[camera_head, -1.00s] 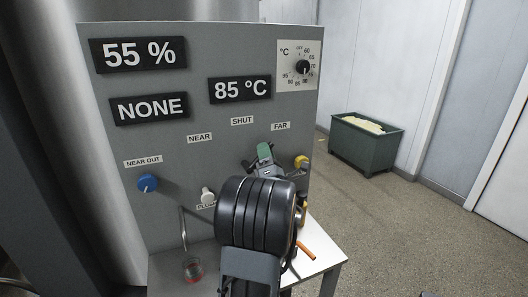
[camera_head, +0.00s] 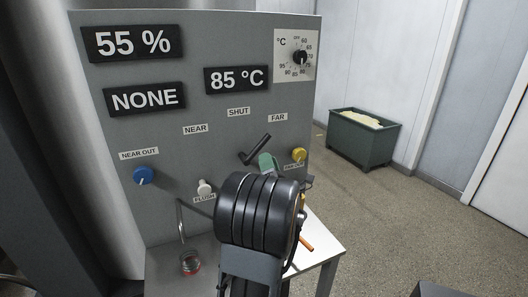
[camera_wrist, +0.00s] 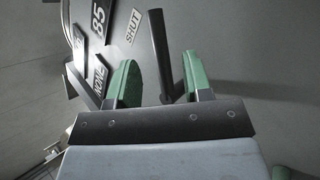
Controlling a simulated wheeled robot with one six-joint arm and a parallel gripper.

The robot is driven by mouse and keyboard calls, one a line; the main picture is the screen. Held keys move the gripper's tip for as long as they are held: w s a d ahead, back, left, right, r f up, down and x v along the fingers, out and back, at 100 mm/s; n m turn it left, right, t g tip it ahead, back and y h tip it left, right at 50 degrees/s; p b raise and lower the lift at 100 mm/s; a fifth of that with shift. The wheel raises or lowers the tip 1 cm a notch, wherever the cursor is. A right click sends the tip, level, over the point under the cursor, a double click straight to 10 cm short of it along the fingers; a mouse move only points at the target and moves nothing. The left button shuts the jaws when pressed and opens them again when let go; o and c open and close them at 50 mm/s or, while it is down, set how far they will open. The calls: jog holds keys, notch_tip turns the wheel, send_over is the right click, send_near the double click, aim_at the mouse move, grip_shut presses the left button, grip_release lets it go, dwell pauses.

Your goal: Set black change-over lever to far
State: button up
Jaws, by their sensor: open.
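The black change-over lever (camera_head: 257,149) is on the grey panel, below the SHUT label (camera_head: 238,112) and FAR label (camera_head: 278,117). It slants up to the right, its upper end toward FAR. My gripper (camera_head: 267,162) is just below and right of it in the head view, with a green finger pad showing. In the wrist view the green pads of my gripper (camera_wrist: 161,80) are wide apart. The dark lever bar (camera_wrist: 161,45) appears between and beyond them. The pads look clear of it; the exact depth gap cannot be told.
A blue knob (camera_head: 143,176) and a white knob (camera_head: 205,187) are left on the panel. A yellow knob (camera_head: 299,154) is close right of my gripper. A small glass (camera_head: 190,263) and an orange stick (camera_head: 306,243) are below. A green bin (camera_head: 364,138) stands behind right.

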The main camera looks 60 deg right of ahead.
jog(key=b+v, duration=0.1)
jog(key=v, duration=0.6)
jog(key=shift+f, duration=0.2)
jog(key=shift+a+r, duration=0.1)
jog(key=shift+a, duration=0.05)
jog(key=w+a+n+g+y+p, duration=0.1)
jog(key=w+a+n+y+p, duration=0.2)
jog(key=w+a+n+y, duration=1.95)
jog(key=s+a+n+g+h+p, duration=0.1)
jog(key=s+a+n+g, duration=0.2)
jog(key=n, duration=0.8)
jog(key=s+a+f+n+g+h+p, duration=0.1)
jog(key=s+a+n+g+h+p, duration=0.1)
jog(key=a+n+g, duration=0.5)
jog(key=s+a+f+n+g+h+p, duration=0.1)
jog(key=s+a+n+g, duration=0.3)
jog(key=n, duration=1.1)
jog(key=a+g+p, duration=0.1)
jog(key=a, duration=0.1)
jog(key=shift+s+a+f+h, duration=0.2)
jog(key=shift+a+f+h, duration=0.05)
jog(key=shift+a+h, duration=0.1)
